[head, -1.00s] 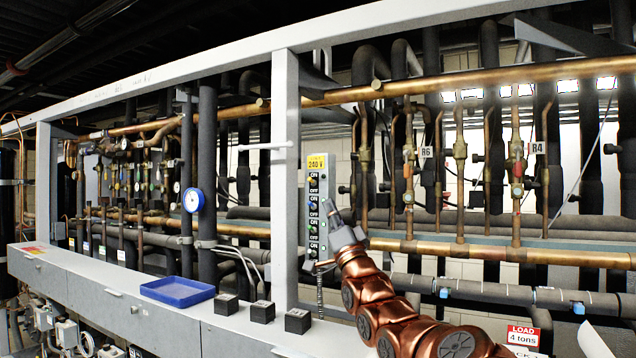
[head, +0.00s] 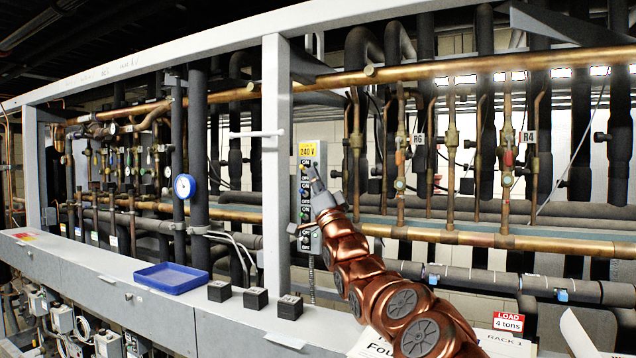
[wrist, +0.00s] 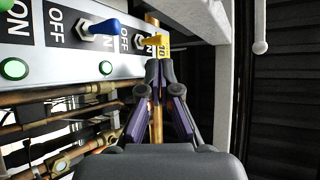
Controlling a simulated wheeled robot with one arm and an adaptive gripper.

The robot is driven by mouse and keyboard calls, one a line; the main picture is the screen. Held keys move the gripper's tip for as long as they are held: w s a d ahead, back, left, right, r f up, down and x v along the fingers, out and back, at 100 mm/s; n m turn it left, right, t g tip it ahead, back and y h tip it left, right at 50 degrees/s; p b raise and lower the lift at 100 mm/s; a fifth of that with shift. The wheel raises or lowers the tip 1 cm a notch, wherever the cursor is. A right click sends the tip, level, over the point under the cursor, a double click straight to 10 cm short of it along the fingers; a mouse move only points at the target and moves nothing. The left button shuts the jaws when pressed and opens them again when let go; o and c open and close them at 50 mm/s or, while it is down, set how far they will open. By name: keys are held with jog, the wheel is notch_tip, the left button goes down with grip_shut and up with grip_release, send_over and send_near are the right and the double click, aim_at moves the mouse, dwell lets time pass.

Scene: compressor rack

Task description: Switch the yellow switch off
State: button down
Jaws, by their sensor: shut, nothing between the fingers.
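The grey switch panel (head: 307,205) with a yellow 240 V label hangs beside a white post. The yellow switch (wrist: 157,40) is the one near the panel's right end in the wrist view. A blue switch (wrist: 100,28) stands to its left. My gripper (head: 313,172) is at the upper part of the panel in the head view. In the wrist view its shut fingertips (wrist: 159,66) are just below the yellow switch and overlap its lower edge. I cannot tell whether they touch it. The fingers hold nothing. The yellow switch's setting is hard to read.
The white post (head: 276,170) stands just left of the panel. Copper pipes (head: 450,236) run behind and right of my arm. A blue tray (head: 175,278) and black blocks (head: 256,299) sit on the ledge.

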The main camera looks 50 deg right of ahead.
aim_at(302, 168)
jog(key=shift+p+x, duration=0.5)
jog(key=shift+x, duration=1.15)
jog(key=shift+w+a+f+n+t+y, duration=0.1)
jog(key=shift+f+n+t+y, duration=0.05)
jog(key=shift+n+t+y, duration=0.2)
